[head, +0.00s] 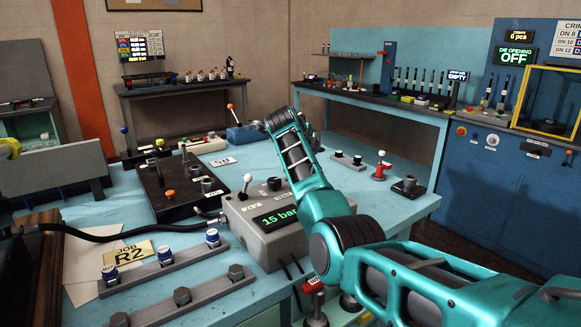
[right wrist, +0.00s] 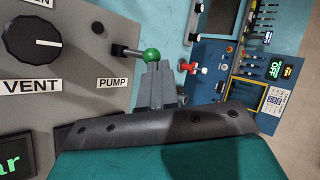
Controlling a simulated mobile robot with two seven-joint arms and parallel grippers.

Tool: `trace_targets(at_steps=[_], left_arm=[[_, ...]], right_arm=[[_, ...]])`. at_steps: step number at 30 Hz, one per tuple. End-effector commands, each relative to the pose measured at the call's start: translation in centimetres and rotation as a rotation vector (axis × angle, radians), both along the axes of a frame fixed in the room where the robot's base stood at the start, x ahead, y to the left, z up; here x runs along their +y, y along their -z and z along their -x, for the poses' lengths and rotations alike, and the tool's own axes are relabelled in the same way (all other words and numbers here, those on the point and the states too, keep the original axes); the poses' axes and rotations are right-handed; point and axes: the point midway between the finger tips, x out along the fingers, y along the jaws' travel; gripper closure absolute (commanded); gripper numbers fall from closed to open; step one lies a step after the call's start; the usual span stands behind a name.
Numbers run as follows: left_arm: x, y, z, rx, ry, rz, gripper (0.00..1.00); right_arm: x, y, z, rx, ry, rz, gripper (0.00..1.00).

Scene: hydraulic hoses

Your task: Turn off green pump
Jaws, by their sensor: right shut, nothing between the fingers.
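The grey pump box (head: 245,228) stands on the light blue bench and its green display (head: 277,217) reads "15 bar". In the right wrist view its face carries a PUMP label (right wrist: 112,83) and a lever with a green ball (right wrist: 151,56). The lever stem points from the panel toward the right of that picture. My right gripper (right wrist: 158,72) is shut and empty, its fingertips right at the green ball; I cannot tell whether they touch. My right arm hides the green lever in the head view. My left gripper is not in view.
A black VENT knob (right wrist: 33,39) sits beside the lever. A white-ball lever (head: 248,180) stands on the box's left part. A red valve with a white ball (head: 381,168) stands to the right. Blue-capped fittings (head: 164,254) line a rail at the front left.

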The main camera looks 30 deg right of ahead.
Motion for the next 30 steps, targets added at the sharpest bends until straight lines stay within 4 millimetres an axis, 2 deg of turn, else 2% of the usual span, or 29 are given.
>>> trace_targets(at_steps=[8, 18, 30], left_arm=[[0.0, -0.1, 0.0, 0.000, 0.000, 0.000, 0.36], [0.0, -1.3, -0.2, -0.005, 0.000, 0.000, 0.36], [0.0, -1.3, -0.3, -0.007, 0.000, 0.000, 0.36]], right_arm=[[0.1, -0.1, 0.0, 0.000, -0.001, 0.000, 1.00], [0.1, -1.6, 0.0, 0.000, -0.001, 0.000, 1.00], [0.1, -1.6, 0.0, 0.000, -0.001, 0.000, 1.00]])
